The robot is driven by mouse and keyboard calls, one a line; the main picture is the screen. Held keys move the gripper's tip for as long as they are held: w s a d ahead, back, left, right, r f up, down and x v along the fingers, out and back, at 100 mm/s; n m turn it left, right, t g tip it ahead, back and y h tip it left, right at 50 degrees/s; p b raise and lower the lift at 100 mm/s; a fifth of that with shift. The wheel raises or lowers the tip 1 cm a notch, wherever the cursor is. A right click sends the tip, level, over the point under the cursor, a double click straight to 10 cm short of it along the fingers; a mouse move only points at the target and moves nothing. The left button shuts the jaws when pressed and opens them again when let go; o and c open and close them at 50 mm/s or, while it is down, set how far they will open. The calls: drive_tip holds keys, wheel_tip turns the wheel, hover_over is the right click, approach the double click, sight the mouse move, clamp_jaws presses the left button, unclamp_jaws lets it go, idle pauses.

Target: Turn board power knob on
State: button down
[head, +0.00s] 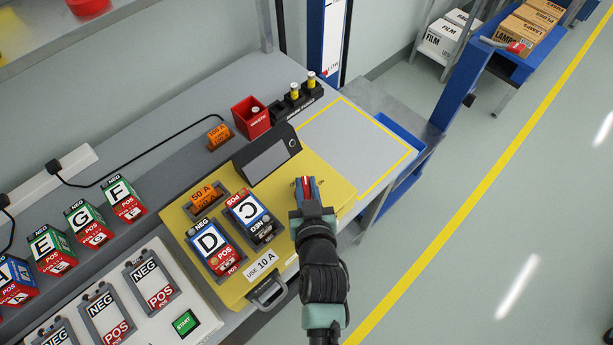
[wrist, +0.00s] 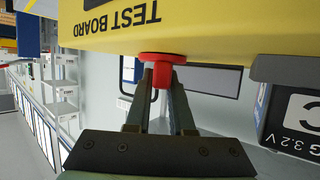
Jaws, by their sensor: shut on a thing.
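The yellow test board (head: 328,180) lies on the bench. It carries two cells, lettered D (head: 208,242) and C (head: 253,219), an orange 50 A fuse (head: 205,196) and a dark display (head: 266,160). My gripper (head: 306,196) is over the board's right part. In the wrist view my gripper (wrist: 161,85) has its fingers on either side of the stem of the red power knob (wrist: 163,57), shut on it. The knob is against the board's yellow face. The fingers hide most of its marks, so I cannot tell its setting.
More cells (head: 90,223) stand in a row at left, behind a white panel with a green START button (head: 185,323). A red bin (head: 251,117) and an orange fuse (head: 219,136) lie behind the board. A yellow-outlined bench area (head: 355,140) is clear.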

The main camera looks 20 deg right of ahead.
drive_tip(key=shift+f+m+g+h+b, duration=0.15)
drive_tip(key=shift+m+g+h+b, duration=0.3)
drive_tip(key=shift+m+h, duration=0.45)
drive_tip(key=shift+m+h+b, duration=0.4)
drive_tip(key=shift+b, duration=0.1)
drive_tip(key=shift+m+g+h+b, duration=0.3)
drive_tip(key=shift+g+b, duration=0.15)
drive_tip(key=shift+b, duration=0.2)
drive_tip(key=c, duration=0.8)
unclamp_jaws()
drive_tip(key=v, duration=1.1)
drive_tip(key=shift+s+a+b, duration=0.25)
drive_tip(key=shift+s+b, duration=0.05)
drive_tip(key=shift+b, duration=0.1)
drive_tip(key=shift+s+a+r, duration=0.25)
drive_tip(key=shift+s+r, duration=0.15)
drive_tip(key=shift+s, duration=0.1)
